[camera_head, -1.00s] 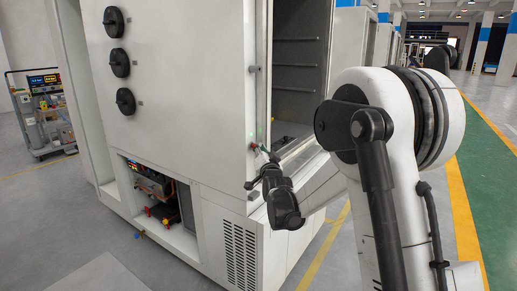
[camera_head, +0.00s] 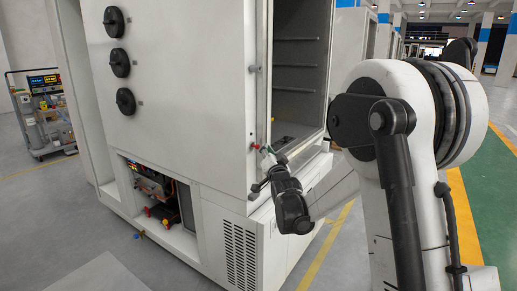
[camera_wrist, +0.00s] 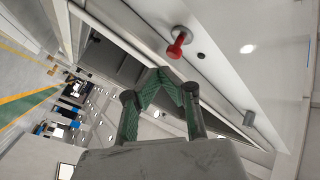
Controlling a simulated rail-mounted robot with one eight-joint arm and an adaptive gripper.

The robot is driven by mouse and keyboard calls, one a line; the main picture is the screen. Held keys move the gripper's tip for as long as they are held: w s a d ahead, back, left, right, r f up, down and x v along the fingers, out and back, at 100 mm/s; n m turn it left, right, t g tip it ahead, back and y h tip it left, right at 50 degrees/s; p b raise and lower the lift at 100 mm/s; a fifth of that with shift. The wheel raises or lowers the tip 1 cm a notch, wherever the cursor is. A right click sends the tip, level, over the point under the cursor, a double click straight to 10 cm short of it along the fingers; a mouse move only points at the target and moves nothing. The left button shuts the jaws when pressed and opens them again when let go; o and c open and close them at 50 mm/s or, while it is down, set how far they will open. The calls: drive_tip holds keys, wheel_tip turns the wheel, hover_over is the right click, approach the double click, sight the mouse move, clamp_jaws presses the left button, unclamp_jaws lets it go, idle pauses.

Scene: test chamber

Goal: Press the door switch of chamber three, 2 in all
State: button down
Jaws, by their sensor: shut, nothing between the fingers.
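The chamber (camera_head: 200,90) is a tall white cabinet with a dark open interior. A red knob (camera_head: 254,146) sits on its narrow front edge beside the opening. In the wrist view this red knob (camera_wrist: 180,42) stands out from the white panel on a metal collar, with a small black round button (camera_wrist: 201,56) beside it. I cannot tell which is the door switch. My gripper (camera_head: 266,150) is right beside the knob. Its green-padded fingers (camera_wrist: 160,74) are shut with nothing between them, just below the knob in the wrist picture and seemingly apart from it.
A metal peg (camera_wrist: 249,118) stands on the same panel. Black round knobs (camera_head: 120,62) run down the cabinet's side, above an open bay (camera_head: 165,200) with equipment. An instrument cart (camera_head: 42,112) stands far left. Floor is clear at right.

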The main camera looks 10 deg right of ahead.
drive_tip(key=s+d, duration=0.3)
drive_tip(key=shift+s+d, duration=0.1)
drive_tip(key=shift+s, duration=0.1)
idle(2.0)
